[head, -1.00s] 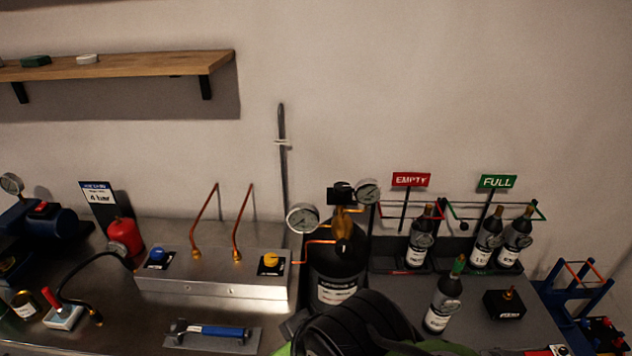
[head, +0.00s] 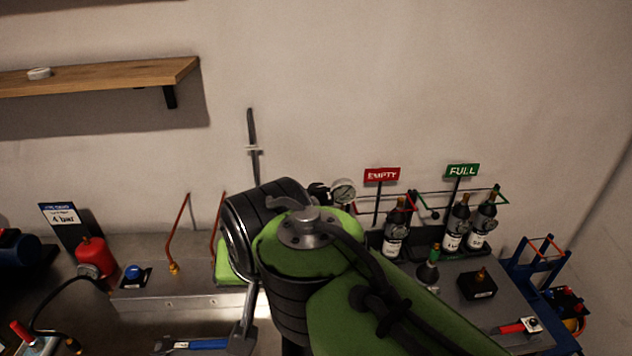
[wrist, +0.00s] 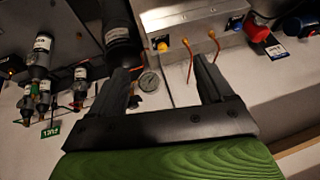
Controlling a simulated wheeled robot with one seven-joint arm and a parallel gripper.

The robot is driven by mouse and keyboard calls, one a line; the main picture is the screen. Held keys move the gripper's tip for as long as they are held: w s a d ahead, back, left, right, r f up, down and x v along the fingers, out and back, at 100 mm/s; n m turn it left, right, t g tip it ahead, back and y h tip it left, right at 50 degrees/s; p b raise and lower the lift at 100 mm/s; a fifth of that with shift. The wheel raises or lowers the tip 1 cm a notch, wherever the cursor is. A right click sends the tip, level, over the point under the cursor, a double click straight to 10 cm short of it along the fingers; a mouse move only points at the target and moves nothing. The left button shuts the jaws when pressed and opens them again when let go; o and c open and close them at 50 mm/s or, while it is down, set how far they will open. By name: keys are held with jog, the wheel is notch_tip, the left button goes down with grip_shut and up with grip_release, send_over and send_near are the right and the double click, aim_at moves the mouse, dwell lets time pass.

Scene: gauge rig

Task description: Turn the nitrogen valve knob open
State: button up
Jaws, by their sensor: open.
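Two knobs sit on a steel box (head: 190,300); which is the nitrogen valve knob I cannot tell, as the labels are unreadable. The blue knob (head: 133,272) shows at the box's left end; it also shows in the wrist view (wrist: 234,22). The yellow knob (wrist: 162,46) shows in the wrist view, beside the black cylinder (wrist: 119,38); my arm hides it in the head view. My gripper (wrist: 163,64) is open and empty, its fingers apart in the wrist view. The yellow knob appears beyond the gap between them, with no contact visible.
Copper tubes (head: 180,235) rise from the box. A pressure gauge (head: 343,191) stands by the cylinder. Small bottles (head: 397,232) stand under the EMPTY sign (head: 382,175) and FULL sign (head: 462,170). A red canister (head: 95,256) is at left, and a blue-handled tool (head: 205,344) lies in front.

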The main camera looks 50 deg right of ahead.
jog(key=w+d+r+m+g+h+p, duration=0.1)
jog(key=w+d+r+m+h+p, duration=0.15)
jog(key=w+d+r+m, duration=0.75)
jog(key=m+g+p, duration=0.2)
jog(key=m+p, duration=0.4)
jog(key=m, duration=2.4)
send_over(317, 186)
jog(key=s+a, duration=0.3)
jog(key=a, duration=0.2)
notch_tip(317, 186, down, 9)
jog(key=x, duration=1.5)
jog(key=shift+s+a+f+b, duration=0.2)
jog(key=shift+a+f+b, duration=0.1)
jog(key=shift+f, duration=0.05)
jog(key=c, duration=1)
